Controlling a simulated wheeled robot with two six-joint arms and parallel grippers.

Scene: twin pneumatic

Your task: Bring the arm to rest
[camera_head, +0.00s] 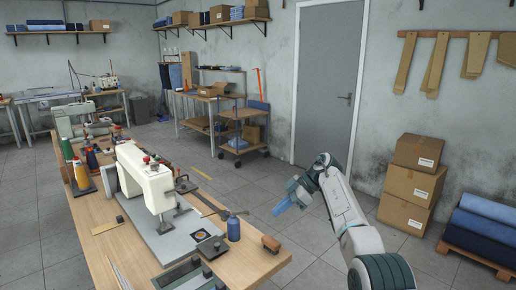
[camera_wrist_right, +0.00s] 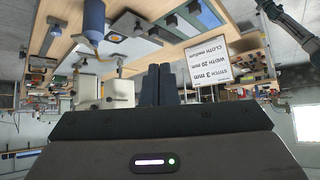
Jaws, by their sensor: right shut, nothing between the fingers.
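My right arm comes in from the lower right in the head view. Its gripper (camera_head: 281,208) hangs over the floor to the right of the wooden sewing table (camera_head: 262,262), apart from the table and everything on it. The right wrist view shows the fingers (camera_wrist_right: 160,86) close together with nothing between them. That view is turned over, with the table and sewing machine seen upside down. My left gripper is not clearly in either view; a dark arm part shows at the upper right of the wrist view.
Cardboard boxes (camera_head: 411,180) and blue fabric rolls (camera_head: 484,228) stand at the right. The floor before the grey door (camera_head: 327,85) is clear.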

